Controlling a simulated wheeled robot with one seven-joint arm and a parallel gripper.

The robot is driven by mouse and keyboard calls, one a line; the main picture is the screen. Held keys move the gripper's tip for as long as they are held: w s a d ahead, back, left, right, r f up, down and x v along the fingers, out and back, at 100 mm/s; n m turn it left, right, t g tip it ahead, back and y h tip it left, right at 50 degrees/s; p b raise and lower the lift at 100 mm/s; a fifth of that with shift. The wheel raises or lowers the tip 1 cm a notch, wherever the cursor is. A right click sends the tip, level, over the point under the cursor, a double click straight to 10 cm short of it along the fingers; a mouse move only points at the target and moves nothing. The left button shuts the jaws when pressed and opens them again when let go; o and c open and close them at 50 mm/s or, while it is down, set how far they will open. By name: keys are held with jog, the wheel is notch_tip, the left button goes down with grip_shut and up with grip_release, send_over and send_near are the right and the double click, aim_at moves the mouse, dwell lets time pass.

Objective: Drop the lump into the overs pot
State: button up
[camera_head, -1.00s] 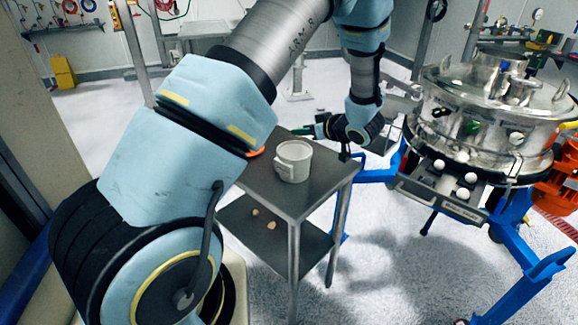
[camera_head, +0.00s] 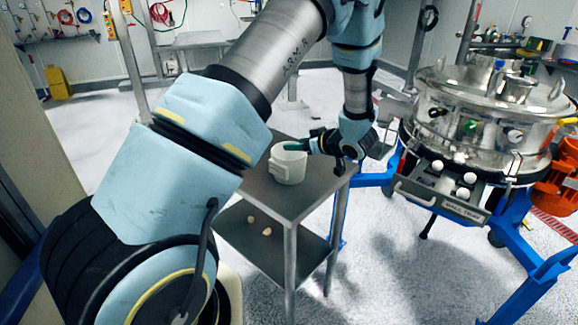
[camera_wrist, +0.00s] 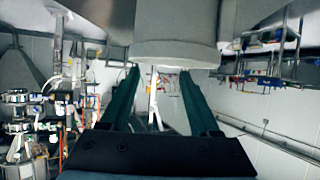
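A pale grey pot (camera_head: 289,169), likely the overs pot, stands upright on the small steel table. My gripper (camera_head: 297,146) is at the pot's rim in the head view, reaching in from the right with its green fingers. In the wrist view the pot (camera_wrist: 177,42) fills the top middle, beyond the fingertips. There the two fingers of my gripper (camera_wrist: 160,75) stand clearly apart, with no lump visible between them. The pot's inside is hidden. Two small tan lumps (camera_head: 251,219) (camera_head: 266,231) lie on the table's lower shelf.
The steel table (camera_head: 300,202) has bare top at the front and right of the pot. The steel sifter (camera_head: 480,125) stands to the right on a blue frame (camera_head: 530,278), with a pull-out tray (camera_head: 440,202) jutting towards the table. Open floor lies in front.

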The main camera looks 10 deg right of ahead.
jog(key=shift+o, duration=0.4)
jog(key=shift+s, duration=0.1)
jog(key=b+v, duration=0.3)
jog(key=v, duration=0.7)
jog(key=shift+s, duration=0.3)
jog(key=shift+d+r, duration=0.15)
